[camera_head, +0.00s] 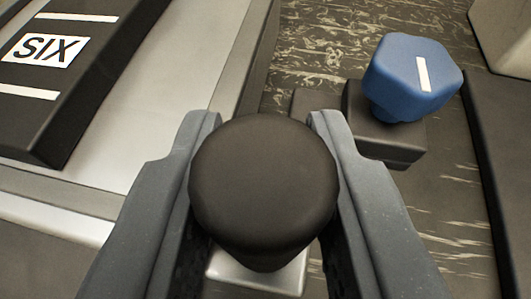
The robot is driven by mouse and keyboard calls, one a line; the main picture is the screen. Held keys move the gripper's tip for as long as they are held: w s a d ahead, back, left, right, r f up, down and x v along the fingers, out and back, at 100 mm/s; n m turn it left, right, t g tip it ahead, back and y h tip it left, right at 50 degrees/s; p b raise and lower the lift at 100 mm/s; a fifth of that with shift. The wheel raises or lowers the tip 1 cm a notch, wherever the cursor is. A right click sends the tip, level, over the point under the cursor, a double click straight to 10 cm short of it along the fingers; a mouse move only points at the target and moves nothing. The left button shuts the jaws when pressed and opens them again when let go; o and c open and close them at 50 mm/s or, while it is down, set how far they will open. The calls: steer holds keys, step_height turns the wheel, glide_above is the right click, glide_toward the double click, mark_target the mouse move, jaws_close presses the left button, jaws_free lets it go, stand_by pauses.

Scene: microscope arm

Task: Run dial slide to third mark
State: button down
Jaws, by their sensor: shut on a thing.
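My gripper (264,122) reaches up from the bottom of the view, with one grey finger on each side of a round black knob (263,185). It is shut on this knob. A pale metal piece (258,272) shows just below the knob, partly hidden by it and the fingers. At the upper left is a black bar (95,75) with white lines and a white label reading SIX (43,48). I cannot tell which line is the third mark, nor how the knob is joined to the bar.
A blue knob (408,80) with a white line stands on a dark block (385,135) to the right, close to my right finger. A light metal plate (178,85) lies between the bar and the dark streaked surface (315,50). A dark panel (505,150) edges the right.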

steer(key=shift+w+r, duration=0.15)
steer(key=shift+r, duration=0.1)
steer(key=c, duration=1.6)
jaws_free()
steer(key=o, duration=0.4)
steer(key=shift+w+f, duration=0.1)
steer(key=shift+f, duration=0.05)
steer(key=shift+o, duration=0.2)
steer(key=v, duration=1.3)
steer(key=shift+s+p, duration=0.4)
steer(key=shift+s, duration=0.05)
